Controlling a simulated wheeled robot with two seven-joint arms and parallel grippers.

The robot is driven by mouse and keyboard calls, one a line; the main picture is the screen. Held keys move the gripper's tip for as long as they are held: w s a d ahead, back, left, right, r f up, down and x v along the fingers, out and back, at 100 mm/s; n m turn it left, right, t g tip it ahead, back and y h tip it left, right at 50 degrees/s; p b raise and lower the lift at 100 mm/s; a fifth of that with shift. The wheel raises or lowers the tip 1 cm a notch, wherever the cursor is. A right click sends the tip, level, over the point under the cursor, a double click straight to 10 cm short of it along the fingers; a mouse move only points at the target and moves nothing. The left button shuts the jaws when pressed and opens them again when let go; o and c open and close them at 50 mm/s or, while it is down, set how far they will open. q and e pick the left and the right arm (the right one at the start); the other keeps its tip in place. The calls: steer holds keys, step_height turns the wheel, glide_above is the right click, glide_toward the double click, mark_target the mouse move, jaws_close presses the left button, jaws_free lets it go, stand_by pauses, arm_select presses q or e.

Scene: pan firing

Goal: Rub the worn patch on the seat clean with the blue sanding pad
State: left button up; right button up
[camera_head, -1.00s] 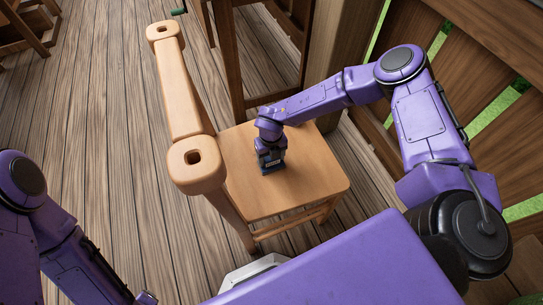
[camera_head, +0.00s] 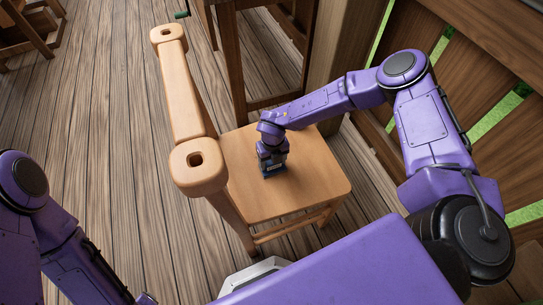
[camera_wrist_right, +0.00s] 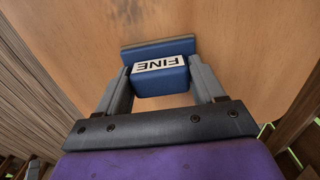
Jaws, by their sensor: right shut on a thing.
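The chair's light wooden seat (camera_head: 312,192) is in the middle of the head view, with its backrest to the left. My right gripper (camera_head: 273,163) is over the seat, pointing down. It is shut on the blue sanding pad (camera_wrist_right: 160,85), whose white label reads FINE. The pad is at the seat surface; whether it presses on it is hard to tell. In the right wrist view, a dark smudged worn patch (camera_wrist_right: 130,12) shows on the seat beyond the pad, near the top edge. In the head view my arm and gripper hide that part. My left arm shows at lower left, its gripper out of frame.
The chair's backrest (camera_head: 183,95) rises left of the gripper. A dark wooden piece of furniture (camera_head: 235,60) stands just behind the seat. A slatted wooden fence (camera_head: 490,75) is at right. Plank floor (camera_head: 100,110) is open on the left.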

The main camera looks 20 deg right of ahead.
steer(key=shift+s+f, duration=0.1)
steer(key=shift+s, duration=0.05)
steer(key=shift+r+p, duration=0.6)
steer(key=shift+r, duration=0.1)
steer(key=shift+w+d+f+b, duration=0.1)
steer(key=shift+w+b, duration=0.9)
steer(key=shift+w, duration=1.25)
steer(key=shift+f+b, duration=0.5)
steer(key=shift+b, duration=0.25)
steer(key=shift+w, duration=0.1)
